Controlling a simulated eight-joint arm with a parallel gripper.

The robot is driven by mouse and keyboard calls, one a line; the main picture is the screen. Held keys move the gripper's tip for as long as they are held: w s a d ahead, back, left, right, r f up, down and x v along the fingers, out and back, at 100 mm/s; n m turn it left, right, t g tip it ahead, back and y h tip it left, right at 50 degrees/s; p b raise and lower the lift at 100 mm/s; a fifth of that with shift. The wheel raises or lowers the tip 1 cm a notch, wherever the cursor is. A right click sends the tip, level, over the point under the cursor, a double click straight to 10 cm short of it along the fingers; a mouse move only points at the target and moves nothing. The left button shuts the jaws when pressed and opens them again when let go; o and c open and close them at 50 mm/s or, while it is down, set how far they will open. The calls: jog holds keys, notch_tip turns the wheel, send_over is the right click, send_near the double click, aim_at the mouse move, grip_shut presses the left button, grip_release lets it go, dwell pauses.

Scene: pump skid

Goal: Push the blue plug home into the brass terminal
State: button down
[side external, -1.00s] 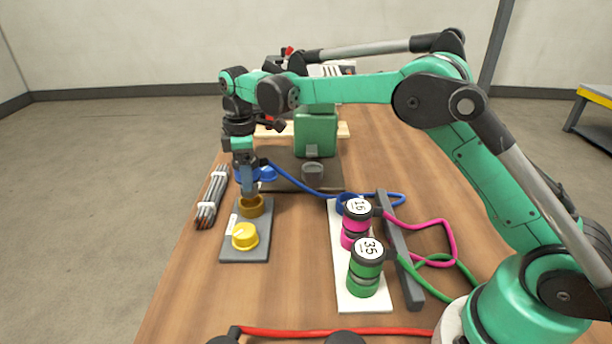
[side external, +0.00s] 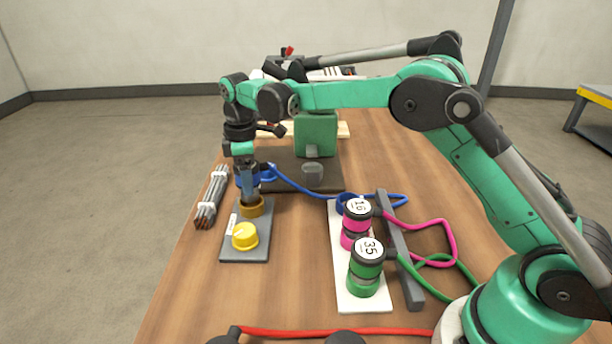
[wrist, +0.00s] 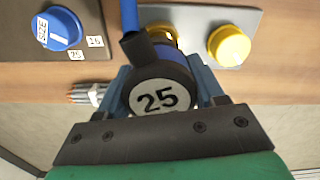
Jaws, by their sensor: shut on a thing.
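The blue plug (wrist: 158,94) has a black cap marked 25 and a blue cable (wrist: 130,15). My gripper (side external: 248,190) is shut on it, one jaw on each side of the cap in the wrist view. The brass terminal (side external: 252,207) stands on a grey plate (side external: 246,254), directly below my gripper. In the wrist view a piece of the brass terminal (wrist: 160,31) shows past the cap; the plug hides the rest. The plug's lower end is at or just above the terminal; how deep it sits, I cannot tell.
A yellow knob (side external: 244,236) stands on the same plate, close to the terminal. Bundled rods (side external: 211,197) lie to the left. Pink (side external: 356,222) and green (side external: 365,270) plugs stand on a white board at right. A blue dial (wrist: 60,28) sits beside labels 25 and 16.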

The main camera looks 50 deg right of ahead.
jog(key=shift+f, duration=1.2)
jog(key=shift+c, duration=0.2)
grip_release()
jog(key=shift+r, duration=2.8)
